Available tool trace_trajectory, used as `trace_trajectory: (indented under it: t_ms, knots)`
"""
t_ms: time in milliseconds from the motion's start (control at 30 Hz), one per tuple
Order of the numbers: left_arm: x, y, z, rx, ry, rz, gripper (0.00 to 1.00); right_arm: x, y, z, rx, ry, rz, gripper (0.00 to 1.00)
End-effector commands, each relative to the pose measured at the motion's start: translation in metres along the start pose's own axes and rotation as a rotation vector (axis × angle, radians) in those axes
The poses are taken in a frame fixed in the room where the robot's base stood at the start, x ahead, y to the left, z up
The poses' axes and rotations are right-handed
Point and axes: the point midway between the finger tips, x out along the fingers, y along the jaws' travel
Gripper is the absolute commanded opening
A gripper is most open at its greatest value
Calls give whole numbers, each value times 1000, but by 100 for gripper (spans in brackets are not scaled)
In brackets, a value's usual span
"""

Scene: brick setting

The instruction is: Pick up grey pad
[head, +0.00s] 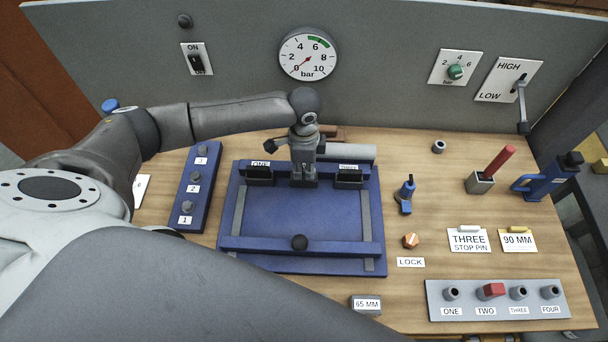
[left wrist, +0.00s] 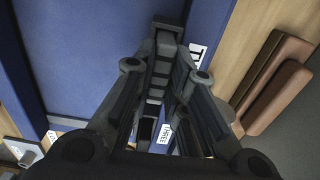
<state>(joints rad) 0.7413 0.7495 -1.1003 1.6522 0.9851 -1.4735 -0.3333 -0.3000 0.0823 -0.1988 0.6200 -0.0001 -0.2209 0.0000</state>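No thing in view is labelled as the grey pad, and I cannot tell for certain which one it is. My left gripper (head: 304,181) points down at the back edge of the blue fixture (head: 292,212), between the black block labelled ONE (head: 260,174) and a similar labelled black block (head: 348,178). In the left wrist view the fingers of my left gripper (left wrist: 165,28) run close together at their tips; whether they hold something is unclear. A grey cylinder (head: 350,153) lies behind the fixture, right of the gripper. My right gripper is not in view.
A grey 65 MM block (head: 366,301) lies in front of the fixture. A blue numbered button box (head: 194,187) stands left. A blue clamp (head: 405,195), orange knob (head: 410,241) and grey peg rack (head: 470,301) stand right. Brown bars (left wrist: 273,85) lie beside the gripper. A grey panel (head: 390,85) rises behind.

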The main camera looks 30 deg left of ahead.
Motion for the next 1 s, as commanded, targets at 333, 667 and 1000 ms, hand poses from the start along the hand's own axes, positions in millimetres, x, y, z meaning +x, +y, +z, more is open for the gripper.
trace_trajectory:
  t_ms: [333, 667, 1000]
  knots:
    - [-1, 0, 0, 0, 0, -1, 0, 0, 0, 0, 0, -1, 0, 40]
    - [-23, -1, -1, 1, 5, -4, 0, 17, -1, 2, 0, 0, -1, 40]
    - [-73, 30, 20, 3, 2, -5, 0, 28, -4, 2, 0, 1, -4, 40]
